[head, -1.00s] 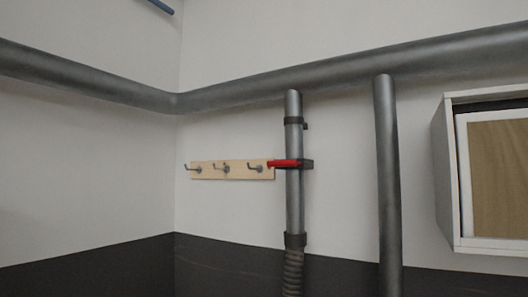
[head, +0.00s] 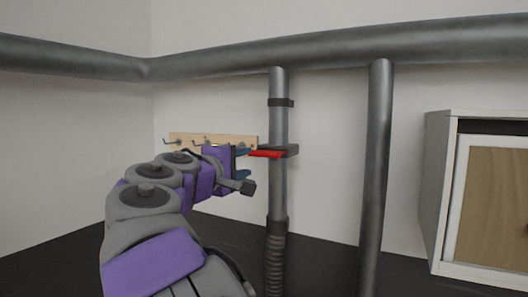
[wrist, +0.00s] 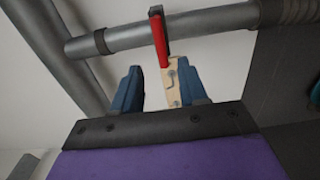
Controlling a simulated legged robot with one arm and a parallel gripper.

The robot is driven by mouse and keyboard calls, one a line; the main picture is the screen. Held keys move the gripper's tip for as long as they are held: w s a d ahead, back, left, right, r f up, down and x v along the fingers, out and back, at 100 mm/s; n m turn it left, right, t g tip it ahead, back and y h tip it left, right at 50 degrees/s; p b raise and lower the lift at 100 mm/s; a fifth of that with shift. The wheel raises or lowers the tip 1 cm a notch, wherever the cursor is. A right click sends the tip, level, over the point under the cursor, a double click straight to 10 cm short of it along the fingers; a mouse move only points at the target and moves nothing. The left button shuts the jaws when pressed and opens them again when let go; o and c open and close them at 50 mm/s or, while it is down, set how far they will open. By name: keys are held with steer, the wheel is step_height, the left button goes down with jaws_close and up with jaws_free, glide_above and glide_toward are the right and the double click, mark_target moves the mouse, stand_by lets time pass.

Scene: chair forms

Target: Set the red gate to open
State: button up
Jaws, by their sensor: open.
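The red gate (head: 265,154) is a flat red handle on a dark bracket on the left vertical grey pipe (head: 278,190). It sticks out to the left of the pipe in the head view. In the wrist view the red gate (wrist: 159,42) lies beyond my fingertips, between them in the picture. My gripper (head: 243,164) is open, just left of the red handle's free end. Its two blue fingers (wrist: 160,82) are apart with nothing held between them. I cannot tell whether a finger touches the handle.
A wooden rack (head: 213,143) with metal hooks is on the wall behind my gripper. A thick horizontal pipe (head: 330,50) runs above. A second vertical pipe (head: 376,170) and a white cabinet (head: 435,190) stand to the right. Bare wall lies between the pipes.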

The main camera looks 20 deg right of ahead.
mark_target(257, 154)
steer(key=w+d, duration=0.1)
steer(key=w, duration=0.1)
steer(key=w+d, duration=0.2)
steer(key=w, duration=0.1)
steer(key=w+d+p, duration=0.1)
steer(key=w+d, duration=0.1)
steer(key=shift+w, duration=0.2)
steer(key=d, duration=0.2)
steer(key=w+d, duration=0.1)
steer(key=d, duration=0.2)
steer(key=w+d, duration=0.1)
steer(key=d, duration=0.1)
steer(key=shift+d+f, duration=0.2)
steer(key=shift+d, duration=0.1)
steer(key=a, duration=0.4)
steer(key=shift+a+r, duration=0.1)
steer(key=shift+r, duration=0.1)
steer(key=shift+c, duration=1)
steer(key=shift+a, duration=0.25)
steer(key=shift+c, duration=0.6)
steer(key=shift+s+d, duration=0.15)
steer(key=shift+d, duration=0.5)
steer(key=c, duration=0.5)
steer(key=shift+d, duration=0.35)
jaws_close()
